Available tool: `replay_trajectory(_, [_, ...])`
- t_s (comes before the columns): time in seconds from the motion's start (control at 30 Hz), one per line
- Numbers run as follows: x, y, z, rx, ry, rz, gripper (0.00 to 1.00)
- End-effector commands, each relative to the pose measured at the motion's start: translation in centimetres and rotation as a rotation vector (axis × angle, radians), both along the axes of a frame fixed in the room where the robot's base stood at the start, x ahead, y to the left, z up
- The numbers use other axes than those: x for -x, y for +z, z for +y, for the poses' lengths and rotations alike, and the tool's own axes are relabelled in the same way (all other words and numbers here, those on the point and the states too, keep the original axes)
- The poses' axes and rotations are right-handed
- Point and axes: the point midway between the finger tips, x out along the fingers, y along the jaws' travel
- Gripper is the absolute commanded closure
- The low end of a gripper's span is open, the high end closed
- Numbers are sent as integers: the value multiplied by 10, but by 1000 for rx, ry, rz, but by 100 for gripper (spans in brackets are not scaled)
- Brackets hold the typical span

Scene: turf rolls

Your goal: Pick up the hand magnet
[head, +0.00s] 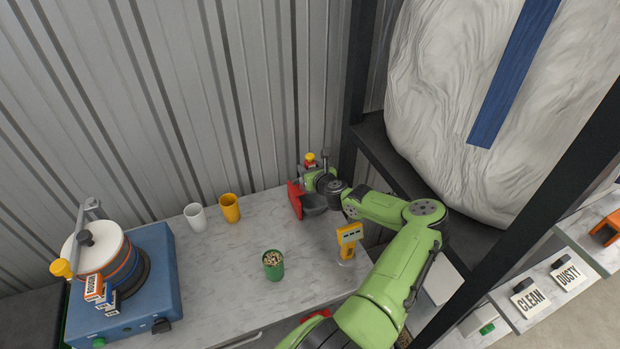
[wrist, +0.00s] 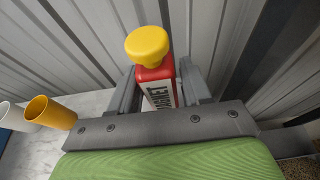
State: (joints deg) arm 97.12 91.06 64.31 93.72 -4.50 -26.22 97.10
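The hand magnet (wrist: 155,87) is a red block with a yellow knob on top and a white label on its front. It stands upright near the metal wall at the back of the counter, and only its top shows in the head view (head: 310,161). My gripper (wrist: 160,85) has one grey finger on each side of the red body, with the magnet between them. The fingers look open around it; I see no clear contact. The magnet's lower part is hidden behind my gripper.
A red-backed dark scoop (head: 296,200) lies close to my gripper. A yellow cup (head: 229,208), a white cup (head: 195,217), a green cup (head: 273,266) and a yellow meter (head: 348,241) stand on the marble counter (head: 225,270). A black rack post (head: 357,90) rises at right.

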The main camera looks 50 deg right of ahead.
Motion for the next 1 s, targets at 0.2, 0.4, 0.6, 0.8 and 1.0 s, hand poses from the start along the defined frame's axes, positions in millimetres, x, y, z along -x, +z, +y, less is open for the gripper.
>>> replay_trajectory(0.2, [0,0,0,1,0,0,87])
replay_trajectory(0.4, [0,2,0,2,0,-3,100])
replay_trajectory(0.6, [0,4,0,3,0,-3,100])
replay_trajectory(0.8, [-1,46,-1,8,2,-3,100])
replay_trajectory(1.0, [0,89,0,6,1,-2,100])
